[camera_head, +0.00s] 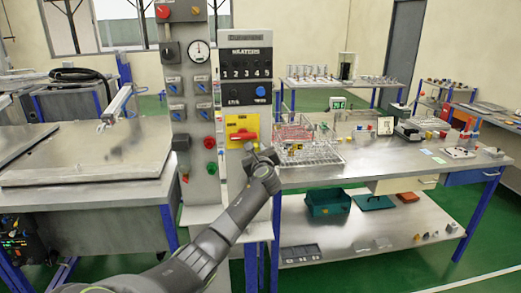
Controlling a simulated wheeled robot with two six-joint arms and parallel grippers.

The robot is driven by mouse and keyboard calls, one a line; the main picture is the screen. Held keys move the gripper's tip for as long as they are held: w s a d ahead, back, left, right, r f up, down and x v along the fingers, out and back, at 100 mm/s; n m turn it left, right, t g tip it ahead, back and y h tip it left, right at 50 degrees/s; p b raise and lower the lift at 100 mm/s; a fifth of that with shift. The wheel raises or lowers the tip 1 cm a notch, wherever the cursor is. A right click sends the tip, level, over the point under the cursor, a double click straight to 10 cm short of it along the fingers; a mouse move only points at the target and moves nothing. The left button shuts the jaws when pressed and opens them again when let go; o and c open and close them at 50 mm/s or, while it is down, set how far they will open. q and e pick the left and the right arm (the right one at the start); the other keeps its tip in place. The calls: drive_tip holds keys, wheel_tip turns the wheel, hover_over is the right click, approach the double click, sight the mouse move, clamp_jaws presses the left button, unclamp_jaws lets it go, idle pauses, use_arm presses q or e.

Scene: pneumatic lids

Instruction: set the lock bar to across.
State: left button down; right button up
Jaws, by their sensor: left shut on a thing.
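The red bar on the yellow plate (232,122), which I take for the lock bar (243,135), is on the right-hand panel column, under the heater switches. It looks roughly level, pointing left to right. My left gripper (254,152) is at the lower right of the plate, its arm reaching up from the bottom of the view. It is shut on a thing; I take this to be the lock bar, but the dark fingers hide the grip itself. My right gripper is not in view.
A grey panel (200,109) with a gauge, blue knobs and buttons stands just left. A steel bench (372,172) with wire baskets (312,152) is close on the right. A bench with flat metal lids (92,161) is on the left.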

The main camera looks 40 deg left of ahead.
use_arm(q)
drive_tip(key=c, duration=1.6)
unclamp_jaws()
drive_tip(key=shift+a, duration=0.1)
drive_tip(key=o, duration=0.3)
drive_tip(key=shift+s+a, duration=0.15)
drive_tip(key=shift+s, duration=0.1)
drive_tip(key=shift+s+d, duration=0.15)
drive_tip(key=shift+d, duration=0.3)
drive_tip(key=b+v, duration=0.3)
drive_tip(key=v, duration=1.3)
drive_tip(key=shift+s+d, duration=0.1)
drive_tip(key=shift+s, duration=0.2)
